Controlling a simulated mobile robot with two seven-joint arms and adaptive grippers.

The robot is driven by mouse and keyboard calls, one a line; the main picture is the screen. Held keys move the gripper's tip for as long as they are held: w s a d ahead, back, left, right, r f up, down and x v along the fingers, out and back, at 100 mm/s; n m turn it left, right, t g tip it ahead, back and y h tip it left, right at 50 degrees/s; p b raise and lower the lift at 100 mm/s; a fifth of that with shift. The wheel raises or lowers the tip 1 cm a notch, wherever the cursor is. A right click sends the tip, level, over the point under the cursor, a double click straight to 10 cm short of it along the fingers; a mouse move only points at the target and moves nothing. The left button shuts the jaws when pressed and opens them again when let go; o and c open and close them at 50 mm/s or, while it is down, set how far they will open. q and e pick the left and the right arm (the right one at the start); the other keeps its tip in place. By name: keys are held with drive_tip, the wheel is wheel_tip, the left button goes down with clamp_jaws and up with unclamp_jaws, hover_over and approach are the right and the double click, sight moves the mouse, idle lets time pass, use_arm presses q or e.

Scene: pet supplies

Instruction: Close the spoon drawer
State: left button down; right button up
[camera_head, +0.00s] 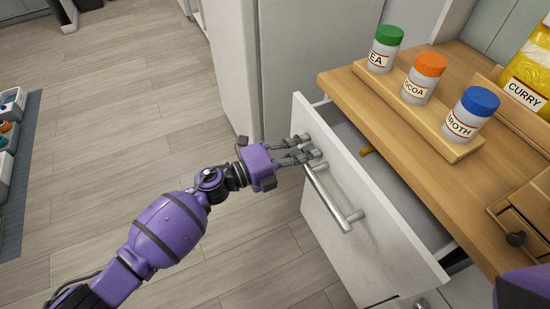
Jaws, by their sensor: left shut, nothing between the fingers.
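The spoon drawer (352,218) is a white-fronted drawer pulled out from under the wooden counter. A metal bar handle (333,198) is on its front. Inside the drawer (372,150), a small yellow piece shows, mostly hidden by the drawer front and the counter. My left gripper (312,148) is shut and empty, with its fingertips at the drawer front, close above the upper end of the handle. I cannot tell whether they touch. My right gripper is not in view; a purple part of mine shows at the lower right corner.
On the wooden counter (344,85), jars with a green lid (382,52), an orange lid (424,80) and a blue lid (468,116) stand on a wooden strip. A yellow curry pack (528,85) is behind. The floor (110,130) left of the drawer is clear.

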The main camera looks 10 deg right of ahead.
use_arm(q)
drive_tip(key=x, duration=0.7)
drive_tip(key=shift+w+d+f+b, duration=0.1)
drive_tip(key=shift+d+b, duration=0.2)
drive_tip(key=shift+b, duration=0.1)
drive_tip(key=shift+w+d, duration=0.15)
drive_tip(key=shift+d, duration=0.35)
